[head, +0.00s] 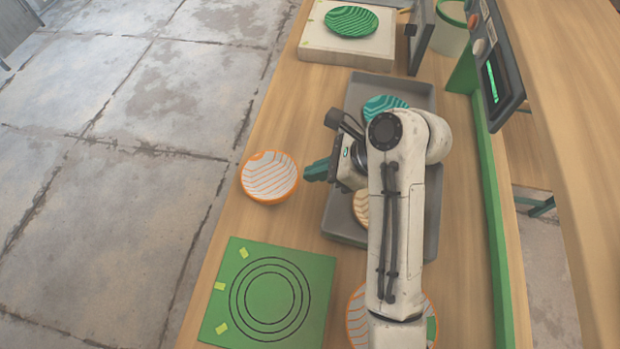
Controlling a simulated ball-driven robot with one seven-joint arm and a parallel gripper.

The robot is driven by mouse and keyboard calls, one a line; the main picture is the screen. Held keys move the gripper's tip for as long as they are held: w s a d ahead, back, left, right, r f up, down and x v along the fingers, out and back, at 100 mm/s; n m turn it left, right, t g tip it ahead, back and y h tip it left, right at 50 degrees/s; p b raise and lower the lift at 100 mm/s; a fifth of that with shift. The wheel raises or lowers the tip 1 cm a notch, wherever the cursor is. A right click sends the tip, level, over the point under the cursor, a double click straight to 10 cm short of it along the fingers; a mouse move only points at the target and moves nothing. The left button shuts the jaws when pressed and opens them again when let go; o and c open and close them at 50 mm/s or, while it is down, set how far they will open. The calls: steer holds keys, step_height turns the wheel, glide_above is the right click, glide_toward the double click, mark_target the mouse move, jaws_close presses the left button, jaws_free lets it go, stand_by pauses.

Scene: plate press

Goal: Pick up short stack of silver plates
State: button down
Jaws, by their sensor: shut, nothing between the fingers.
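A pale grey-white striped plate with an orange rim (269,177) sits on the wooden table left of my gripper. Whether it is one plate or a short stack, I cannot tell. A similar orange-rimmed striped plate (357,318) shows at the bottom, partly hidden by my arm. No plainly silver stack shows. My gripper (312,172) is shut and empty, with its teal fingers pointing left, just right of the first plate and apart from it.
A grey tray (428,100) holds a teal plate (383,106) and a mostly hidden tan plate (361,208). A green mat with rings (310,268) lies front left. A green plate (351,21) rests on a pale block (345,50). A control panel (497,75) stands right.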

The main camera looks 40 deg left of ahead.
mark_target(296, 185)
steer(key=f, duration=0.5)
steer(key=shift+s+a, duration=0.4)
steer(key=shift+a, duration=0.15)
steer(key=shift+s+a, duration=0.1)
steer(key=shift+a, duration=0.25)
steer(key=s+a, duration=0.1)
steer(key=a, duration=0.1)
steer(key=s+a+p, duration=0.1)
steer(key=a, duration=0.1)
steer(key=s+a+p, duration=0.1)
steer(key=a, duration=0.1)
steer(key=shift+s, duration=0.5)
steer(key=shift+p, duration=0.35)
